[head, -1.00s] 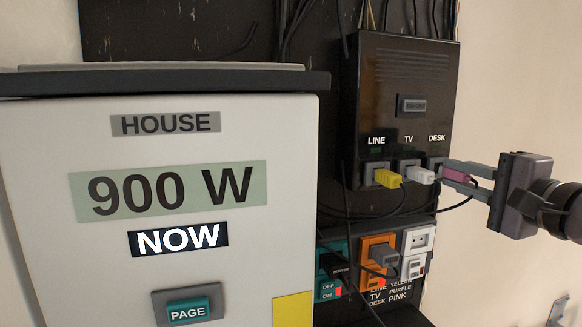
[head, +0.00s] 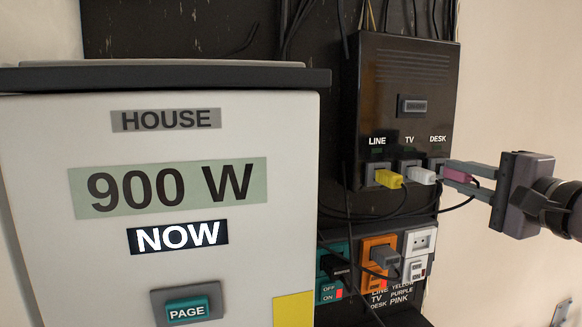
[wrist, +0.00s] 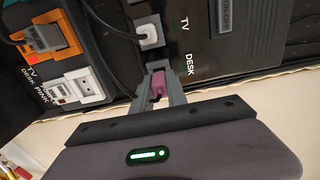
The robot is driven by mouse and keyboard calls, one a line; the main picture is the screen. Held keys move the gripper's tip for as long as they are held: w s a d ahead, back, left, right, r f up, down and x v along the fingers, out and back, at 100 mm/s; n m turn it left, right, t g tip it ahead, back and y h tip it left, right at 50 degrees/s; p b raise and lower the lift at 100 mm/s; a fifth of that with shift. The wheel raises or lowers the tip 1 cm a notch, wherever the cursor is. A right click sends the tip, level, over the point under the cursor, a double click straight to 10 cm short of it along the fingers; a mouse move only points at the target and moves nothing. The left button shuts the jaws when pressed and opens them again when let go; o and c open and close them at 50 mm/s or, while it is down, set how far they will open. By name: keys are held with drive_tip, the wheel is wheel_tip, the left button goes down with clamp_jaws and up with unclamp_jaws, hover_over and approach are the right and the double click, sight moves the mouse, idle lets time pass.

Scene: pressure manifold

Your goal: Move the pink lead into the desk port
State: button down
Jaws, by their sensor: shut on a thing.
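My gripper (head: 462,172) is shut on the pink lead (head: 457,174), whose plug sits between the two fingers at the DESK port (head: 436,164). In the wrist view the pink lead (wrist: 158,85) lies between the fingertips, in line with the DESK port (wrist: 156,62). The plug's front end is at or very near the port; I cannot tell if it is seated. A black cable runs from the lead's back end, down and left.
A yellow plug (head: 388,178) is in the LINE port and a white plug (head: 422,174) in the TV port, close left of my gripper. Below are a teal switch, an orange socket (head: 380,248) and a white socket (head: 419,241). A large panel reading 900 W (head: 168,190) stands left.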

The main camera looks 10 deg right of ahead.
drive_tip(key=shift+w+b, duration=0.35)
drive_tip(key=shift+w, duration=0.3)
idle(0.9)
drive_tip(key=c, duration=1.2)
unclamp_jaws()
drive_tip(key=shift+c, duration=0.2)
